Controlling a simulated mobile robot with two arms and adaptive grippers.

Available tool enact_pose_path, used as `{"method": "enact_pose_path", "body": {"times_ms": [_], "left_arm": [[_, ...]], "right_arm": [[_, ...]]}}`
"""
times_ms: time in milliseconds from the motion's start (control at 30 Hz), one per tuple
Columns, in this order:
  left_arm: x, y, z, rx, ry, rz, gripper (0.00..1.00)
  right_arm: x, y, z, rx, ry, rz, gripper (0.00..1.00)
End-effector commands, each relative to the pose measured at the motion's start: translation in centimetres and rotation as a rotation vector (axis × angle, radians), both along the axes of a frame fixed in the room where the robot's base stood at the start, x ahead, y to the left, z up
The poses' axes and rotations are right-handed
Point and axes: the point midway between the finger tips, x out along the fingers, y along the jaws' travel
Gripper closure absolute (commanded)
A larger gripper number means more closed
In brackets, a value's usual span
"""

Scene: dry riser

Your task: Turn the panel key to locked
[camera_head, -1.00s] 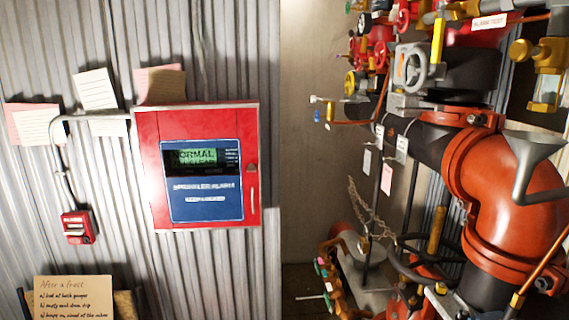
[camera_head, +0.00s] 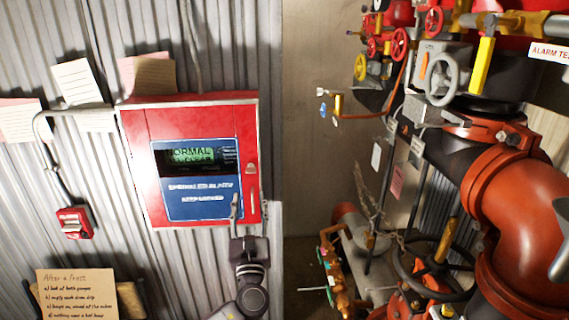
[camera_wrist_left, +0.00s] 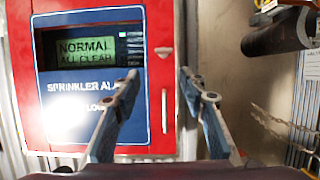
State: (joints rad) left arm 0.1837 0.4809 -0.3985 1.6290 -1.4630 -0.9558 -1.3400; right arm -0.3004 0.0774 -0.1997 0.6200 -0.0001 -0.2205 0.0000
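The red alarm panel (camera_head: 139,165) hangs on the corrugated wall, with a blue face and a green screen. In the left wrist view the panel (camera_wrist_left: 22,75) shows "NORMAL ALL CLEAR". A small pale metal piece, seemingly the panel key (camera_head: 251,168), is on its right edge strip; it also shows in the left wrist view (camera_wrist_left: 163,52). Its turned position is too small to tell. A slim upright handle (camera_wrist_left: 164,110) is below it. My left gripper (camera_head: 236,202) is in front of the panel's lower right corner. Its fingers (camera_wrist_left: 158,78) are apart and empty, on either side of the strip. My right gripper is out of view.
Red and black pipes (camera_head: 520,210) with valves and handwheels crowd the right side. A small red call box (camera_head: 75,222) is on the wall at the left. Paper notes hang around the panel. Plain wall (camera_head: 310,130) lies between panel and pipes.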

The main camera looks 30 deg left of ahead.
Motion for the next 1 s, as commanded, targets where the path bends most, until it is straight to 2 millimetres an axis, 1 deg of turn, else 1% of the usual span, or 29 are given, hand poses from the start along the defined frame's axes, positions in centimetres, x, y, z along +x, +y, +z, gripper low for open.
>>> {"method": "enact_pose_path", "body": {"times_ms": [33, 100, 167, 267, 400, 500, 633, 767, 1000], "left_arm": [[-0.1, -0.1, 1.2, 0.024, -0.013, 0.006, 0.61], [0.0, -0.1, 2.1, 0.042, -0.022, 0.012, 0.61], [0.4, 0.1, 2.5, 0.047, -0.024, 0.013, 0.61], [1.5, 0.8, 3.2, 0.045, -0.025, 0.014, 0.61], [3.4, 2.0, 4.1, 0.044, -0.023, 0.014, 0.61], [4.5, 2.7, 4.5, 0.043, -0.023, 0.013, 0.61], [5.5, 3.3, 4.8, 0.042, -0.023, 0.011, 0.61], [5.9, 3.5, 4.8, 0.041, -0.020, 0.011, 0.61], [5.9, 3.5, 4.8, 0.041, -0.021, 0.011, 0.62]], "right_arm": [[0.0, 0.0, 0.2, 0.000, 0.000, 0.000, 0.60], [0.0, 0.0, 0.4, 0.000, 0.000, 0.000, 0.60], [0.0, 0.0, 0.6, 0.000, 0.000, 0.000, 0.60], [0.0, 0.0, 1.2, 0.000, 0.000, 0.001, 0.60], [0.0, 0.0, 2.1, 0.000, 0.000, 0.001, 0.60], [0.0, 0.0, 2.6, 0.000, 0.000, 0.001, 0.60], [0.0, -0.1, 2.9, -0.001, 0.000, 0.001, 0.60], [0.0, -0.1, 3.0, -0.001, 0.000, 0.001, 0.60], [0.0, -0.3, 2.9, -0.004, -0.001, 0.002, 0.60]]}}
